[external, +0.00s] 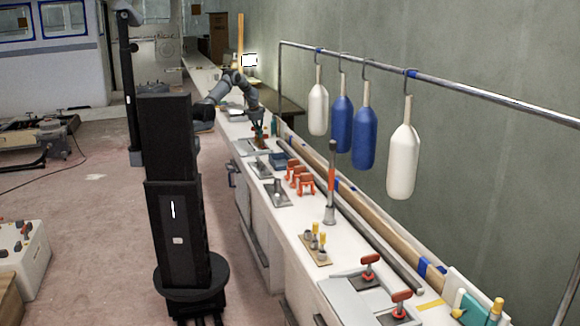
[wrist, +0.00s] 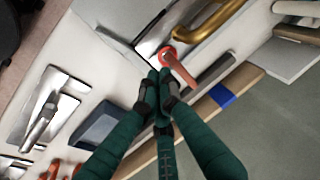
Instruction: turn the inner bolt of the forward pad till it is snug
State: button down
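A metal plate (wrist: 124,22) with a brass fitting (wrist: 205,22) lies on the white bench, at the top of the wrist view. A red lever (wrist: 182,70) with a round head stands at the plate's lower edge. I cannot tell which bolt it sits on; no bolt head shows clearly. My gripper (wrist: 158,76) has dark green fingers drawn together, tips just left of the lever and close to its round head. The lever lies beside the tips, not visibly between them; contact is unclear. In the external view my gripper (external: 258,138) is low over the far part of the bench.
Another metal plate (wrist: 62,98) with a fitting and a dark blue box (wrist: 108,124) lie nearby. Orange clamps (external: 299,178) and an upright orange-and-grey tool (external: 331,185) stand nearer on the bench. White and blue fenders (external: 364,125) hang from a rail at right.

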jog(key=shift+w+d, duration=0.1)
jog(key=shift+w, duration=0.6)
jog(key=shift+w+d+p, duration=0.1)
jog(key=shift+w+p, duration=0.15)
jog(key=shift+p, duration=0.05)
jog(key=shift+s, duration=0.1)
jog(key=s+v, duration=0.1)
jog(key=v, duration=0.5)
jog(key=shift+s+a+p, duration=0.25)
jog(key=shift+a+p, duration=0.1)
jog(key=shift+p, duration=0.1)
jog(key=c, duration=2.5)
grip_release()
jog(key=shift+r, duration=0.1)
jog(key=shift+c, duration=0.2)
